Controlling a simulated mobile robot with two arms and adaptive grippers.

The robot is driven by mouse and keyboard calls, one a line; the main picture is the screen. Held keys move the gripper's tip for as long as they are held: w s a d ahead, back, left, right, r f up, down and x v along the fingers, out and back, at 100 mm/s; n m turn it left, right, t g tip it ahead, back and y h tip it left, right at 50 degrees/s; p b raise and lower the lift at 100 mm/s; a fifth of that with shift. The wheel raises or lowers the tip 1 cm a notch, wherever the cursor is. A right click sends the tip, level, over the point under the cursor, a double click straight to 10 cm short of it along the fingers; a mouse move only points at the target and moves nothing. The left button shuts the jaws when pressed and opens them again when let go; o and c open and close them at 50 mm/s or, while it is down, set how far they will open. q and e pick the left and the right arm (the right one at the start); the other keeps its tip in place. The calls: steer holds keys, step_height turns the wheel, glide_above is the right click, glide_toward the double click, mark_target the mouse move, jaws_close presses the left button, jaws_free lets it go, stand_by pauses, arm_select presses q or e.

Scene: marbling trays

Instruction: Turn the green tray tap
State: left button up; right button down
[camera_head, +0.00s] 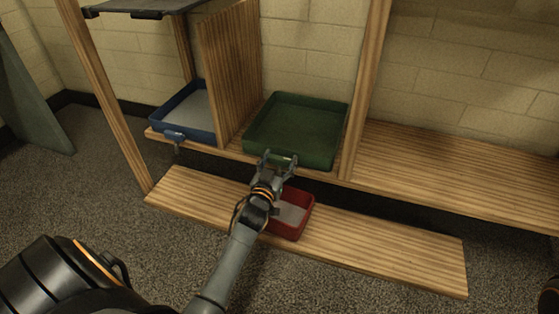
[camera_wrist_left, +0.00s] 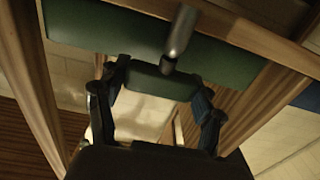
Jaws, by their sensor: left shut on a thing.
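The green tray (camera_head: 258,118) sits on the upper wooden shelf in the head view. Its underside or front wall also shows in the left wrist view (camera_wrist_left: 90,25). Its tap has a grey metal stem (camera_wrist_left: 180,35) and a green handle (camera_wrist_left: 150,82) in the left wrist view. My left gripper (camera_head: 278,160) is at the front edge of the green tray. In the left wrist view its two fingers (camera_wrist_left: 160,92) are on either side of the green handle, shut on it. In the head view the gripper mostly hides the tap. My right gripper is not in view.
A blue tray (camera_head: 168,115) with its own tap (camera_head: 175,136) stands left of a wooden divider (camera_head: 230,70). A red container (camera_head: 306,215) stands on the lower plank (camera_head: 400,255), below my left gripper. A wooden post (camera_head: 363,85) rises right of the green tray.

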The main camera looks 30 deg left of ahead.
arm_select(q)
steer(key=o, duration=1.2)
steer(key=shift+c, duration=0.2)
steer(key=shift+s, duration=0.2)
steer(key=v, duration=1.1)
steer(key=shift+s+d, duration=0.15)
steer(key=shift+s, duration=0.15)
